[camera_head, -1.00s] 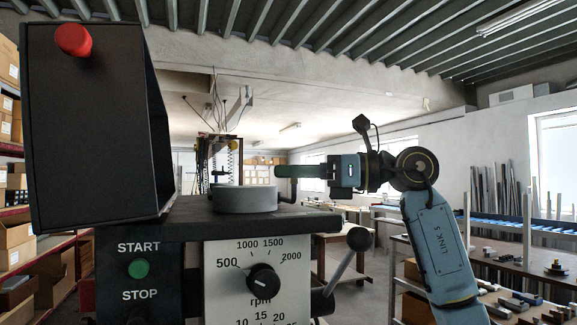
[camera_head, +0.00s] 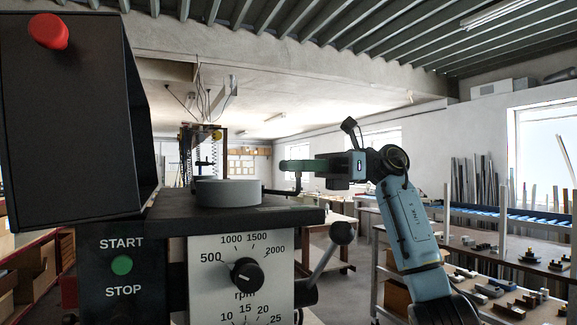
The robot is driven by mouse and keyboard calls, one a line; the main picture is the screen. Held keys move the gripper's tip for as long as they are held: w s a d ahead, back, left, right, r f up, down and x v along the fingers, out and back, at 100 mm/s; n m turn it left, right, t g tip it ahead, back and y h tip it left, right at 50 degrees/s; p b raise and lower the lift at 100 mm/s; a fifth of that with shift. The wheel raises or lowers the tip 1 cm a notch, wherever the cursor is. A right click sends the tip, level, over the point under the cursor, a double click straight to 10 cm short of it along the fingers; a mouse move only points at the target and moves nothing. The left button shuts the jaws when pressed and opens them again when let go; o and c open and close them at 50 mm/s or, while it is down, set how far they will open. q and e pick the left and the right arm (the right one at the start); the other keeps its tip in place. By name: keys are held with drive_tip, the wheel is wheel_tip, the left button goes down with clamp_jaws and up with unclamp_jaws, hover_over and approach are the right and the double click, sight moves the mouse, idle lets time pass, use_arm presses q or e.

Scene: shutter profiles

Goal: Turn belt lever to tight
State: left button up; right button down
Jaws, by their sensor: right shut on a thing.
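The drill press shows its control panel (camera_head: 238,275) and a grey pulley (camera_head: 228,192) on its dark top plate. The belt lever (camera_head: 281,191) is a thin black rod at the right of the pulley. It reaches out to the right and ends in a short upright grip. My right gripper (camera_head: 297,167) comes in from the right, above the plate's right edge, and is shut on this upright grip. The fingers hide the grip's upper end. My left gripper is not in view.
A ball-ended feed handle (camera_head: 342,232) sticks out at the panel's right, below my right gripper. A black housing with a red button (camera_head: 48,31) fills the upper left. A bench (camera_head: 500,262) with loose parts stands at the right.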

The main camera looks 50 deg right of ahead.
drive_tip(key=c, duration=1.2)
unclamp_jaws()
drive_tip(key=shift+d, duration=0.1)
drive_tip(key=v, duration=1.3)
drive_tip(key=shift+d, duration=0.15)
